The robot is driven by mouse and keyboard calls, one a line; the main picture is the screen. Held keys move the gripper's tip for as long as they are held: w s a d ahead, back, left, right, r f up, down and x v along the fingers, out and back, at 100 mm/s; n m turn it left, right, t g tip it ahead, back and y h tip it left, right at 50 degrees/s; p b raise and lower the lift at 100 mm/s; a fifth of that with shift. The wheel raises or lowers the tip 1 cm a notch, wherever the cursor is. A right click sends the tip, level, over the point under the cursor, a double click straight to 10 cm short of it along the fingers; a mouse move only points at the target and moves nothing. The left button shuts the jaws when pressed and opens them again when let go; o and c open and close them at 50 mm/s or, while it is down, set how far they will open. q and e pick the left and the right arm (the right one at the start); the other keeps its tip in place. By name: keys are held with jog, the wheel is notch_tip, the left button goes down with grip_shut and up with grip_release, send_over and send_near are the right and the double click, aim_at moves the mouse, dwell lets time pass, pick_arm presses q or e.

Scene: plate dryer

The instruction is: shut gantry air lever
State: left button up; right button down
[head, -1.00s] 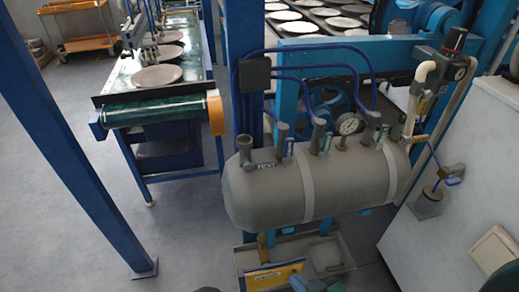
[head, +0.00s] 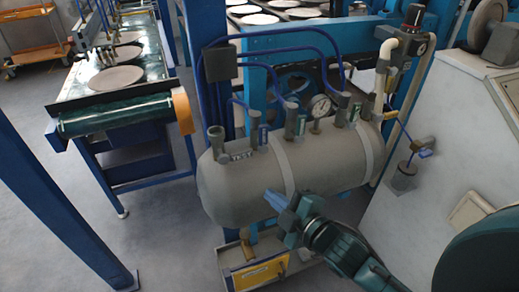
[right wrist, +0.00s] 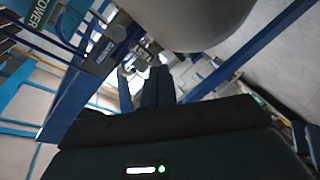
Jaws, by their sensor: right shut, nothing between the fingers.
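The grey air tank (head: 325,160) lies across the middle of the head view. Several valve stubs stand along its top, with small blue and green tags or levers (head: 301,125) beside them. Their lettering is too small to read, so I cannot tell which is the gantry air lever. My right gripper (head: 283,203) is shut and empty, in front of the tank's lower front side; I cannot tell if it touches. In the right wrist view its fingers (right wrist: 146,92) point toward blurred fittings and a blue label (right wrist: 103,47), with the tank's underside (right wrist: 190,20) above. My left gripper is out of view.
Blue hoses (head: 290,52) arch above the tank, and a round gauge (head: 319,106) stands behind it. A white cabinet (head: 430,200) is close on the right. A tray with a yellow panel (head: 262,272) lies below. Open floor (head: 60,190) is at the left.

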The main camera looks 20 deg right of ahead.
aim_at(263, 139)
pick_arm(q)
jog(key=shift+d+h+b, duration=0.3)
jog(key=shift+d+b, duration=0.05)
jog(key=shift+b, duration=0.1)
pick_arm(e)
notch_tip(263, 139, up, 7)
jog(key=w+n+t+y, duration=0.1)
jog(key=w+n, duration=0.2)
jog(key=n, duration=0.3)
jog(key=shift+d+f+n+t+y, duration=0.2)
jog(key=shift+n+t+y, duration=0.1)
jog(key=shift+n+t, duration=0.1)
pick_arm(q)
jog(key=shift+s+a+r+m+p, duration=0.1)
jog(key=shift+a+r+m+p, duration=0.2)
jog(key=shift+p, duration=0.6)
pick_arm(e)
jog(key=w, duration=0.9)
jog(key=shift+w+d, duration=0.15)
